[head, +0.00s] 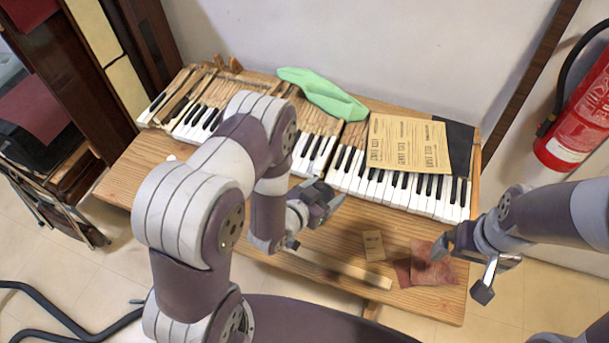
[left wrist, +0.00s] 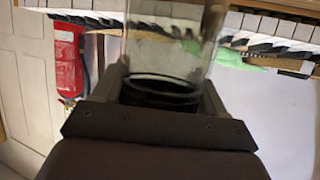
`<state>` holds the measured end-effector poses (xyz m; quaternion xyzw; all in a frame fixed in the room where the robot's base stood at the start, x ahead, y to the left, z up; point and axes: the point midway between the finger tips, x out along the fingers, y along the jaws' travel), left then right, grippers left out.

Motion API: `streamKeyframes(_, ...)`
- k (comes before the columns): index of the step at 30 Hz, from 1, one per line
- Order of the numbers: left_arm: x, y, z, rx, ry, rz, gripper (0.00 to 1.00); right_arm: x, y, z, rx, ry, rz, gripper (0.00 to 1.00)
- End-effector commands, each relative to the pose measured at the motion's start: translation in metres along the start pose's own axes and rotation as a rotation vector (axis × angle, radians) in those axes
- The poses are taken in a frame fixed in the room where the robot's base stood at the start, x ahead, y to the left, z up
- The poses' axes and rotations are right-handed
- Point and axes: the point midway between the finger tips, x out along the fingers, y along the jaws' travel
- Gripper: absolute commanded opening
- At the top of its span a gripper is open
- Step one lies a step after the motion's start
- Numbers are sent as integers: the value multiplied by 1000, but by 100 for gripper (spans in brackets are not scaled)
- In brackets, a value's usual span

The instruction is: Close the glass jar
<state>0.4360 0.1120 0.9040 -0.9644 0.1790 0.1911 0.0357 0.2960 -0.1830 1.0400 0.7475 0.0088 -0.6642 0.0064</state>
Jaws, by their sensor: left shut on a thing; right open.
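In the left wrist view my left gripper (left wrist: 162,98) is shut on a clear glass jar (left wrist: 170,60). The jar stands out between the fingers, with a dark band at the end nearest the palm; its far end is cut off by the picture edge. In the head view my left gripper (head: 324,203) is above the table in front of the keys, and I cannot make out the jar clearly there. My right gripper (head: 463,268) is open and empty near the table's right front corner. I cannot identify a lid in either view.
The wooden table (head: 225,240) carries a long piano keyboard (head: 400,190), with a green cloth (head: 322,93) and printed cardboard (head: 408,143) on it. A small wooden block (head: 373,245), reddish sheets (head: 432,268) and a wooden strip (head: 345,268) lie in front. A fire extinguisher (head: 580,120) hangs at right.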

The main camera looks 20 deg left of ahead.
Motion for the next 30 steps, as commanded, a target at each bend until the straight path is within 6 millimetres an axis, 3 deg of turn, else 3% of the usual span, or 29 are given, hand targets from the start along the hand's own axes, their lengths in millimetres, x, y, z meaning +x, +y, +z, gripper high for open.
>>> streamKeyframes(4,9,35,-4,65,2,157,17,0,0,0,0,0,0,100)
streamKeyframes(10,15,63,-7,117,2,284,17,0,0,0,0,0,0,100)
streamKeyframes(20,16,68,-7,128,1,308,17,0,0,0,0,0,0,100)
streamKeyframes(21,16,68,-6,127,-1,307,0,0,0,0,0,0,0,100)
streamKeyframes(30,16,68,-7,127,0,306,0,-11,0,-2,0,5,0,100)
